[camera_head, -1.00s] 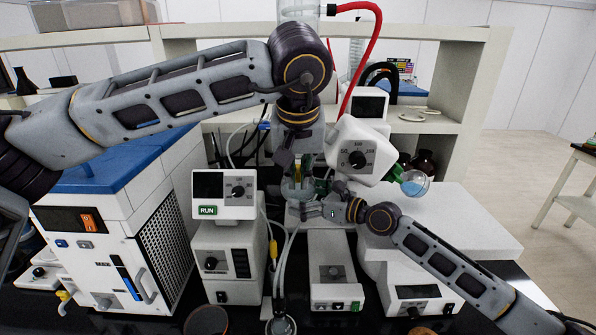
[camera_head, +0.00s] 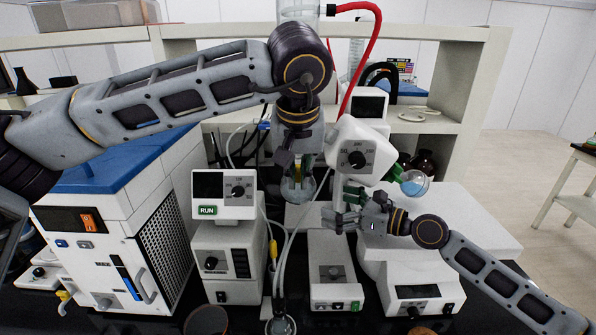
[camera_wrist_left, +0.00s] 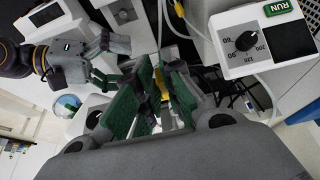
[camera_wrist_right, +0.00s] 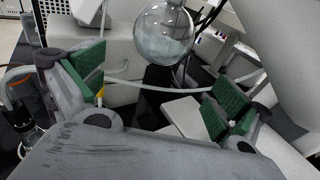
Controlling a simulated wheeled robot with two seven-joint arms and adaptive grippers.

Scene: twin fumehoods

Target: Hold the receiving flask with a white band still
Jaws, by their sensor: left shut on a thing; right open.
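The receiving flask (camera_head: 299,189) is a clear round glass bulb hanging below my left gripper (camera_head: 297,170), which points down and is shut at its neck. It also shows in the right wrist view (camera_wrist_right: 163,38), where it looks empty. I cannot make out a white band. A yellow piece (camera_wrist_left: 160,82) shows between the left gripper's green pads in the left wrist view; the flask's neck is mostly hidden. My right gripper (camera_head: 345,211) is open and empty, to the right of and below the flask, apart from it. Its green pads show wide apart in the right wrist view (camera_wrist_right: 153,90).
A rotary evaporator head with a dial (camera_head: 358,157) and a flask of blue liquid (camera_head: 414,184) stands close to the right. A white RUN controller (camera_head: 223,195) stands left of the flask. A white box (camera_head: 334,272) lies below. Hoses run between them.

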